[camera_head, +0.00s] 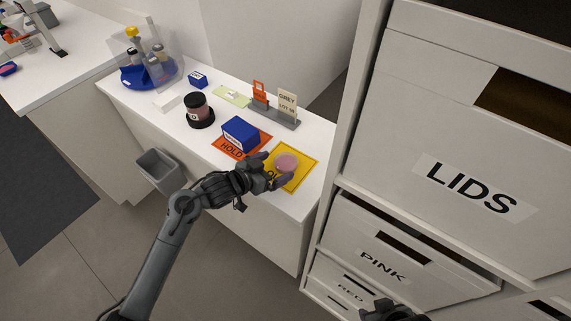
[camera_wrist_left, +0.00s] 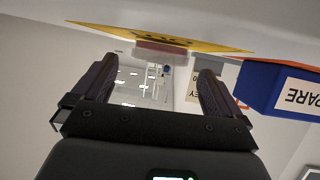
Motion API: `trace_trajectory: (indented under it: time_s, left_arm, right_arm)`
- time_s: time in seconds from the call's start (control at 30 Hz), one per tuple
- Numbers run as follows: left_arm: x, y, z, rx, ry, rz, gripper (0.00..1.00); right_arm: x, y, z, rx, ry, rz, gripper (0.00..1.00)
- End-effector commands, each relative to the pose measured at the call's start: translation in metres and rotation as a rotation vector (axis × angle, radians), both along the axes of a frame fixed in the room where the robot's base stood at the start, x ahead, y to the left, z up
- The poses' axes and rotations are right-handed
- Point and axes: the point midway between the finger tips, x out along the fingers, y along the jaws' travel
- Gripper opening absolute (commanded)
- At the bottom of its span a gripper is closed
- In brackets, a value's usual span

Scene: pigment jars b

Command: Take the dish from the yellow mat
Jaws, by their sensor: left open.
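The dish (camera_head: 287,161) is a small round pink-filled dish on the yellow mat (camera_head: 304,158) at the right end of the white counter. My left gripper (camera_head: 278,171) is open at the near side of the dish, its fingers spread low over the mat. The left wrist view appears upside down. There the dish (camera_wrist_left: 160,48) shows as a pinkish band under the yellow mat (camera_wrist_left: 215,45), ahead of and between the open fingers (camera_wrist_left: 158,82). Contact cannot be told. Part of my right gripper (camera_head: 392,311) shows at the bottom edge; its fingers are unclear.
A blue box (camera_head: 240,134), labelled SPARE in the wrist view (camera_wrist_left: 285,92), stands on the orange HOLD mat (camera_head: 227,149) beside the yellow mat. A shelf with labelled bins (camera_head: 440,130) rises right.

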Motion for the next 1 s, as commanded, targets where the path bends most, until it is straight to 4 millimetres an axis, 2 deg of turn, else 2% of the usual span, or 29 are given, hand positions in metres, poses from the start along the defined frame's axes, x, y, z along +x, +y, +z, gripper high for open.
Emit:
trace_trajectory:
  time_s: [0.1, 0.27, 0.6, 0.93, 1.0]
  left_arm:
    - [0.011, -0.012, -0.008, -0.002, 0.001, -0.001, 1.0]
    - [0.023, -0.023, -0.013, -0.002, 0.0, -0.001, 1.0]
    - [0.026, -0.027, -0.015, 0.0, 0.0, 0.0, 1.0]
    - [0.026, -0.027, -0.015, 0.0, 0.0, 0.0, 0.49]
    - [0.026, -0.027, -0.015, 0.0, 0.0, 0.0, 0.49]
  right_arm:
    - [0.0, 0.001, -0.01, 0.001, 0.0, -0.001, 0.43]
    - [0.0, 0.0, -0.015, 0.001, 0.001, -0.001, 0.43]
    - [0.0, -0.001, -0.016, -0.004, 0.001, 0.003, 0.43]
    - [0.0, -0.002, -0.016, -0.008, 0.001, 0.006, 0.43]
    - [0.0, -0.002, -0.016, -0.008, 0.001, 0.006, 0.43]
